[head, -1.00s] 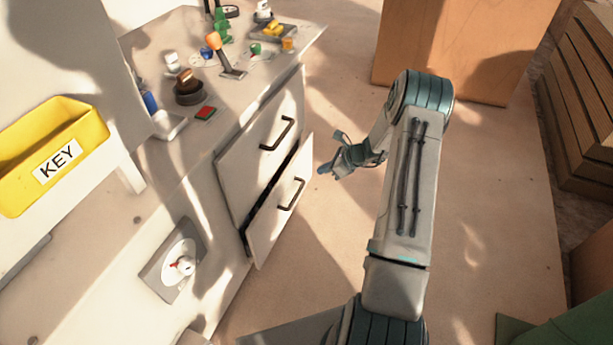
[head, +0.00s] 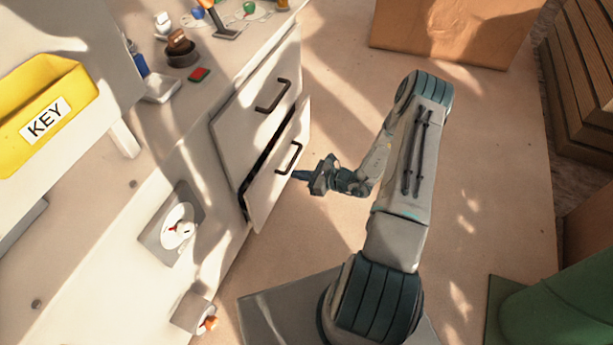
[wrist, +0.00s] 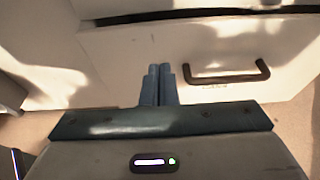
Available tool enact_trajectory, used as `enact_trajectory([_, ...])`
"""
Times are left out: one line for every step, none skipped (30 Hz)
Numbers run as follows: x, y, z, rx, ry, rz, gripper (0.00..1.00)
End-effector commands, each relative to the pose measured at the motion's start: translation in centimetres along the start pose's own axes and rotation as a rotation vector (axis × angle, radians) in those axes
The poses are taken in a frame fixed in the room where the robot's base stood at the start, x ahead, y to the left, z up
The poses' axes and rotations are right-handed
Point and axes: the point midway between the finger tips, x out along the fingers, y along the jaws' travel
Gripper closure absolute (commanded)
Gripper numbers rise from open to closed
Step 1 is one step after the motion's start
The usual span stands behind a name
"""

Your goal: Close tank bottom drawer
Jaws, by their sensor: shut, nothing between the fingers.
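The bottom drawer (head: 275,185) of the light cabinet stands partly open, with a dark gap along its top edge. Its dark handle (head: 289,158) is on the front face. My gripper (head: 297,174) is shut and empty, just in front of the drawer face and close to the handle. In the wrist view the shut fingertips (wrist: 158,70) point at the drawer front (wrist: 130,55), left of the handle (wrist: 228,77). I cannot tell whether they touch the face. The top drawer (head: 262,100) above it appears shut.
The counter holds a red-topped block (head: 199,74), a dark round dish (head: 183,57) and other small items. A yellow KEY bin (head: 75,85) is at the left. A dial panel (head: 172,226) is on the cabinet left of the drawer. A cardboard box (head: 440,35) stands behind; floor between is clear.

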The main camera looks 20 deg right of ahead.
Motion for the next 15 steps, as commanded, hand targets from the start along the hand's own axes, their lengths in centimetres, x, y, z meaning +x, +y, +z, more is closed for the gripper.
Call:
enact_trajectory([1.4, 0.1, -0.3, -0.002, -0.001, 0.003, 1.0])
enact_trajectory([2.0, 0.1, -0.3, -0.002, -0.002, 0.004, 1.0])
enact_trajectory([2.9, 0.1, -0.3, -0.001, -0.001, 0.004, 1.0])
enact_trajectory([3.5, 0.1, -0.4, -0.001, 0.0, 0.003, 1.0])
enact_trajectory([4.1, 0.1, -0.4, -0.001, 0.0, 0.003, 1.0])
enact_trajectory([4.9, 0.1, -0.3, -0.001, -0.001, 0.002, 1.0])
enact_trajectory([5.4, 0.1, -0.2, -0.001, -0.001, 0.003, 1.0])
enact_trajectory([5.9, 0.1, 0.0, -0.002, -0.001, 0.003, 1.0])
enact_trajectory([6.4, 0.0, 0.2, -0.002, 0.0, 0.002, 1.0])
enact_trajectory([6.8, 0.0, 0.4, -0.002, 0.0, 0.002, 1.0])
enact_trajectory([7.1, 0.0, 0.5, -0.002, 0.0, 0.002, 1.0])
enact_trajectory([7.5, 0.0, 0.7, -0.002, 0.0, 0.002, 1.0])
enact_trajectory([7.8, 0.0, 0.8, -0.002, -0.001, 0.001, 1.0])
enact_trajectory([8.0, -0.1, 0.9, -0.001, -0.001, 0.0, 1.0])
enact_trajectory([8.2, -0.1, 1.0, -0.001, 0.0, 0.0, 1.0])
